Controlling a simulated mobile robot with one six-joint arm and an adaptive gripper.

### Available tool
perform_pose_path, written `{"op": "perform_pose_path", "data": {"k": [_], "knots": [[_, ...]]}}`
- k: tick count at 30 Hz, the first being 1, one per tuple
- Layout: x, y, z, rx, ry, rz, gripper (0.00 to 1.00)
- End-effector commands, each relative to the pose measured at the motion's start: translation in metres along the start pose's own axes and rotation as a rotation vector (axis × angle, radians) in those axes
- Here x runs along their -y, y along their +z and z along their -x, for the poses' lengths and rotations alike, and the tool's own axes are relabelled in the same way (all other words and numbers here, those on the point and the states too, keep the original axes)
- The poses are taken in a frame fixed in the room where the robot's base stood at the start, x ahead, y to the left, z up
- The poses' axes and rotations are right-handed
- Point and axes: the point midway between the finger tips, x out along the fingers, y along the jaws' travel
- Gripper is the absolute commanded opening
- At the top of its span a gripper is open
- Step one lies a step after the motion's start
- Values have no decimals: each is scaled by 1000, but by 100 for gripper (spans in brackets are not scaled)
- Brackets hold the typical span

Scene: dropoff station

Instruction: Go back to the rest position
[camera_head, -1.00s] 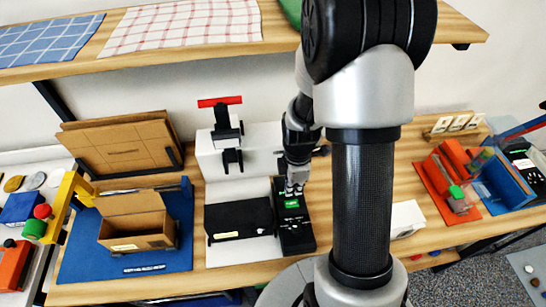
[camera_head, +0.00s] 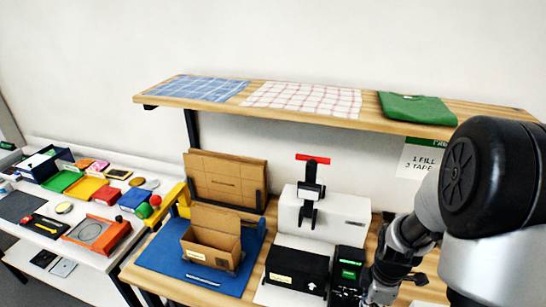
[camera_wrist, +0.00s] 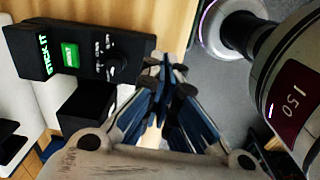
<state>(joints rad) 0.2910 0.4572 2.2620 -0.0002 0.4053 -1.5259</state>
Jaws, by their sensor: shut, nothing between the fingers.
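My gripper (camera_wrist: 165,68) shows in the wrist view with its fingers together and nothing between them. It points toward the front edge of the wooden bench, beside a black control box (camera_wrist: 85,50) with a green lit screen and a knob. In the head view my gripper is low at the right, mostly dark, and its fingertips are hard to make out. The same control box (camera_head: 348,272) stands just left of it there. My arm fills the lower right of the head view.
An open cardboard box (camera_head: 211,238) sits on a blue mat (camera_head: 165,250). A black box (camera_head: 296,267) and a white machine (camera_head: 345,215) with a red handle stand on the bench. A shelf (camera_head: 365,114) with cloths runs above. A white side table (camera_head: 95,258) holds several items.

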Motion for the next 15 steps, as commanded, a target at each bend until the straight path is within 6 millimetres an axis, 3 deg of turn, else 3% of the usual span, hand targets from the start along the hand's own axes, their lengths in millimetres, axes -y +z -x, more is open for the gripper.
{"op": "perform_pose_path", "data": {"k": [8,15], "knots": [[5,-17,51,-14,67,-189,0],[29,-36,111,-61,148,-447,0]]}}
